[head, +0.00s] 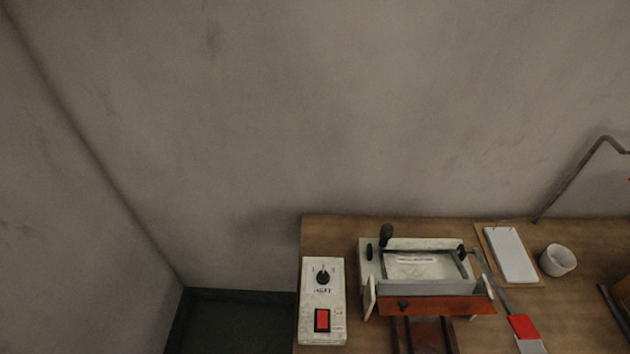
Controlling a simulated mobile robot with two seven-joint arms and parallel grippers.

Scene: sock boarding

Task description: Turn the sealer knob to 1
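The sealer's control box (310,312) is pale and stands at the left end of the wooden table in the head view. Its black knob (323,278) is near the top of the box, with small marks around it that are too small to read. A red rocker switch (321,319) is on the lower part of the box. The sealer (428,288) stands just right of the box, with a pale frame, a black handle and an orange-brown front strip. Neither of my grippers shows in the head view.
The table (325,228) has bare wood behind the box. To the right are a white pad (511,255) on a brown board, a white cup (557,260), a red-and-grey flat tool (522,327) and a bent metal arm (580,180). A wall stands close behind.

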